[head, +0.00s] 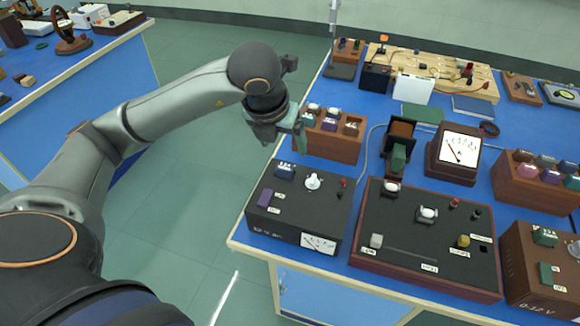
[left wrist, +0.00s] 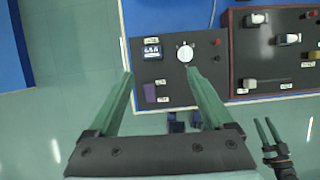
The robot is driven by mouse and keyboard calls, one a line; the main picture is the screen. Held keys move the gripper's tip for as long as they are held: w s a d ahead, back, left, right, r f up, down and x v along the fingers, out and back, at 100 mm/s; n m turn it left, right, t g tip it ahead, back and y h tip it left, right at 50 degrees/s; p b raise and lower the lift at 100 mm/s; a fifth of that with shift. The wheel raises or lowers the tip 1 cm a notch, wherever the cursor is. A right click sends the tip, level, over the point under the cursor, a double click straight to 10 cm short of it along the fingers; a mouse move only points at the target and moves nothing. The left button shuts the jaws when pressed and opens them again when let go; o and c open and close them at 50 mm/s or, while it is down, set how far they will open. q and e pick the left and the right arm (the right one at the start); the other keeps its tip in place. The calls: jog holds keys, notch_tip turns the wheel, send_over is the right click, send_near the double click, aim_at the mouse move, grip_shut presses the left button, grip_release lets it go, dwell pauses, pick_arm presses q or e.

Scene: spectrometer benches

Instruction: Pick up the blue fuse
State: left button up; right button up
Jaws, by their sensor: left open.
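My left gripper (head: 290,138) is open and empty. In the head view it hangs by the left edge of the bench, beside a wooden rack. In the left wrist view its two green fingers (left wrist: 161,72) point towards a black instrument box (left wrist: 172,93). My right gripper (left wrist: 263,120) shows at the lower right of the wrist view, fingers apart.
The wooden rack (head: 325,145) holds several small coloured blocks, partly hidden by my left gripper. The box has a white knob (head: 313,181), a purple block (head: 268,198) and a dial. A wider dark panel (head: 400,245) stands to its right. Open floor lies left of the bench.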

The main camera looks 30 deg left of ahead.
pick_arm(q)
send_over(285, 166)
jog(key=s+d, duration=0.1)
jog(key=s, duration=0.1)
notch_tip(285, 166, down, 6)
jog(key=shift+d+f+p, duration=0.1)
jog(key=shift+p, duration=0.2)
jog(key=shift+s+a+p+x, duration=0.1)
jog(key=shift+p+x, duration=0.05)
jog(key=shift+x, duration=0.75)
jog(key=shift+s+a+p+x, duration=0.15)
jog(key=shift+p+x, duration=0.05)
jog(key=shift+x, duration=0.7)
jog(key=shift+s+a+p+x, duration=0.1)
jog(key=shift+p+x, duration=0.05)
jog(key=shift+x, duration=0.75)
grip_shut()
